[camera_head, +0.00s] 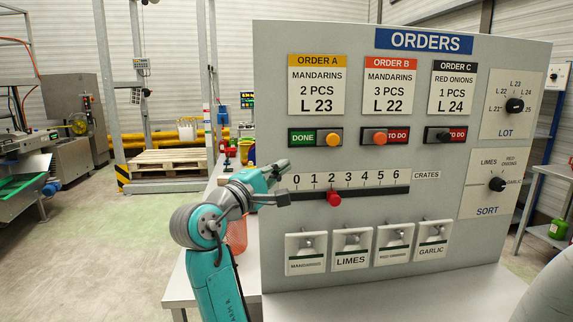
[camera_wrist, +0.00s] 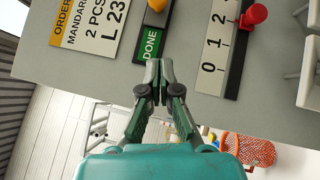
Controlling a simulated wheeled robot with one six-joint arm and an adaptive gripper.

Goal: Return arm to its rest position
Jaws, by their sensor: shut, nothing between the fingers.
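My teal gripper (camera_head: 280,168) is raised in front of the left part of the grey orders panel (camera_head: 400,205). In the wrist view my gripper (camera_wrist: 157,72) has its dark fingers together and empty. They appear near the green DONE label (camera_wrist: 150,46) and the crates scale (camera_wrist: 215,50). I cannot tell whether they touch the panel. My arm (camera_head: 212,262) is bent, rising from the bottom of the head view beside the panel's left edge.
Order A's slider (camera_head: 334,139) shows DONE; orders B (camera_head: 380,138) and C (camera_head: 444,136) show TO DO. An orange net (camera_head: 237,234) stands behind my arm. Open floor (camera_head: 110,240) lies left.

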